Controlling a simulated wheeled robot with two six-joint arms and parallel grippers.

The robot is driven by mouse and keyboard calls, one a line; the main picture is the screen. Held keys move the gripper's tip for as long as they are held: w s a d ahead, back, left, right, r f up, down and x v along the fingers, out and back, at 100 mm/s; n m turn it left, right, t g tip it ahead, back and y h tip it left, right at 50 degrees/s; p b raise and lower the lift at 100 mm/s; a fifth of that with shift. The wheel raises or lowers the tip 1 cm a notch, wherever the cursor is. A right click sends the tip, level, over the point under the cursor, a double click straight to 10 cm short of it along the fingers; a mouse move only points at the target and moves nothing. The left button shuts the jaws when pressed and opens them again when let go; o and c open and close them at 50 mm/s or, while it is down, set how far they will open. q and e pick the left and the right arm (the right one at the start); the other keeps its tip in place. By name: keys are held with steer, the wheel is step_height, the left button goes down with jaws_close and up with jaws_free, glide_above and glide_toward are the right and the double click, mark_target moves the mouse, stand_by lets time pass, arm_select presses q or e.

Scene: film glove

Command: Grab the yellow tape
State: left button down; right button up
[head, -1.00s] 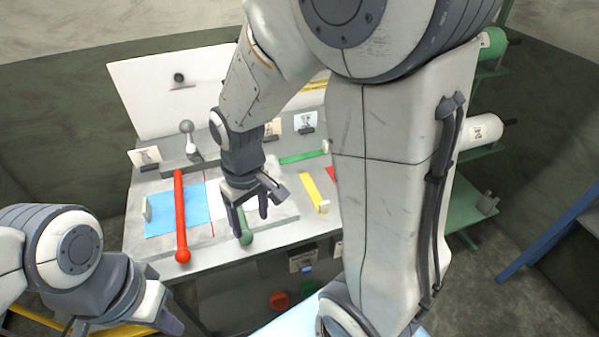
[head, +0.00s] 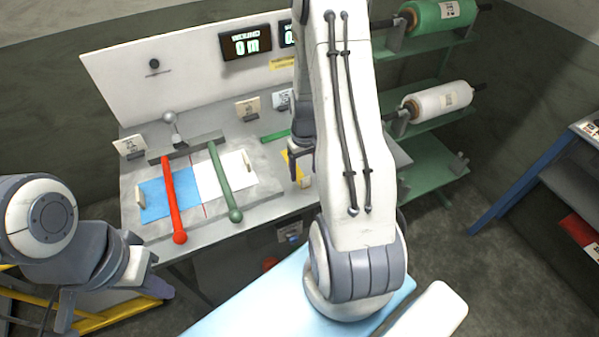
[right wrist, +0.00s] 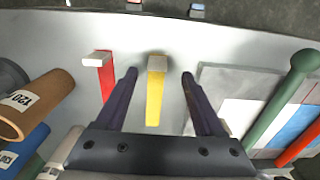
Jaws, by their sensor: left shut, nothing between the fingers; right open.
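The yellow tape (right wrist: 154,105) is a short flat strip with a pale block (right wrist: 157,63) at one end. In the right wrist view it lies on the grey worktop between the two fingers of my right gripper (right wrist: 159,75), which is open and empty. In the head view the yellow tape (head: 286,160) is partly hidden by my right gripper (head: 297,168) and arm. I cannot tell how high the fingers are above it. My left gripper (head: 150,287) is shut and empty at the lower left, off the worktop.
A red strip (right wrist: 106,82) with a pale block lies beside the yellow one. A green-handled bar (head: 225,185) and a red one (head: 171,200) lie over white and blue sheets. Labelled rolls (right wrist: 35,105) lie on the other side. Green shelves (head: 425,120) stand at right.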

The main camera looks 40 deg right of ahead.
mark_target(305, 178)
steer(key=f+p, duration=0.1)
steer(key=f, duration=0.2)
steer(key=shift+d+f+p, duration=0.2)
steer(key=shift+f+p, duration=0.2)
steer(key=shift+f, duration=0.65)
jaws_close()
